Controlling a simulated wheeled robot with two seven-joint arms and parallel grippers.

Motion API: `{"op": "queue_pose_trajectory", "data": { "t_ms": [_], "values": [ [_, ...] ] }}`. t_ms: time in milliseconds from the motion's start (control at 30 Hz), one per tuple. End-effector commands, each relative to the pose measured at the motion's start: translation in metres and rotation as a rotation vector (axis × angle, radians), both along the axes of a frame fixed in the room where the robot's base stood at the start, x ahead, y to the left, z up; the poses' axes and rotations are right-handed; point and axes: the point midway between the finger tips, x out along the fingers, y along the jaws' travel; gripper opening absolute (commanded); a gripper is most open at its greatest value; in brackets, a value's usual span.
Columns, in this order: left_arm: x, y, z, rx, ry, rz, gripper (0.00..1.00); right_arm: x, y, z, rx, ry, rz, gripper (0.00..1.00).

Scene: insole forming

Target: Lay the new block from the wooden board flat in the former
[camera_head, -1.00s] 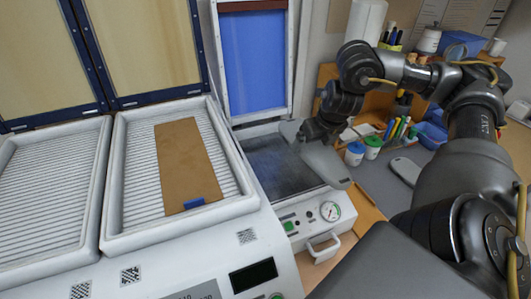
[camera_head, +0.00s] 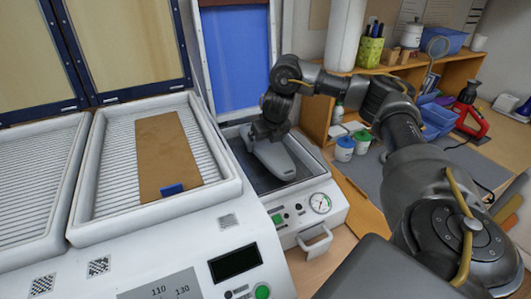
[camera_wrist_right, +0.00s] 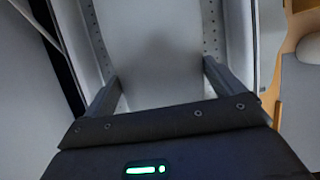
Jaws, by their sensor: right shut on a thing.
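The former (camera_head: 324,225) is a white machine with a dark bed, a gauge and a front handle. Its blue-sheeted lid (camera_head: 238,62) stands open behind. My right gripper (camera_head: 268,133) is shut on the grey, rounded block (camera_head: 277,159) over the dark bed. In the right wrist view the pale block (camera_wrist_right: 165,40) runs between the fingers of the right gripper (camera_wrist_right: 163,80). Whether the block touches the bed cannot be told. The wooden board (camera_head: 364,206) shows as a strip right of the former, partly hidden by my arm. My left gripper is out of view.
A heater with ribbed trays (camera_head: 215,190) stands left of the former, a brown sheet (camera_head: 165,150) with a blue tab on one tray. Two lidded cups (camera_head: 345,149) and a wooden shelf (camera_head: 315,108) stand behind to the right. A grey mat (camera_head: 385,175) lies nearby.

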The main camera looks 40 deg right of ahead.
Motion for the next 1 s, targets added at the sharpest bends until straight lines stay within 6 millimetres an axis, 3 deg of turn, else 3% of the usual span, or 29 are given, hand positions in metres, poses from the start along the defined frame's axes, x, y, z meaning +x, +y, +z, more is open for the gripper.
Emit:
{"op": "queue_pose_trajectory", "data": {
  "t_ms": [100,400,833,867,1000],
  "values": [
    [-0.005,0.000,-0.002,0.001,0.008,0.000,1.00,0.002,0.000,-0.003,0.001,-0.001,-0.001,0.56],
    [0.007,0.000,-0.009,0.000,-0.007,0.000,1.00,0.005,0.000,-0.035,0.002,-0.001,-0.002,0.56],
    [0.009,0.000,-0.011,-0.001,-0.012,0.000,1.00,0.005,0.000,-0.039,0.000,-0.001,-0.002,0.56],
    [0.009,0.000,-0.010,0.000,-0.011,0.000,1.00,0.005,0.000,-0.040,0.000,0.001,-0.002,0.96],
    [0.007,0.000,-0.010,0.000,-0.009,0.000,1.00,0.005,0.000,-0.039,0.000,0.001,-0.002,1.00]
  ]
}}
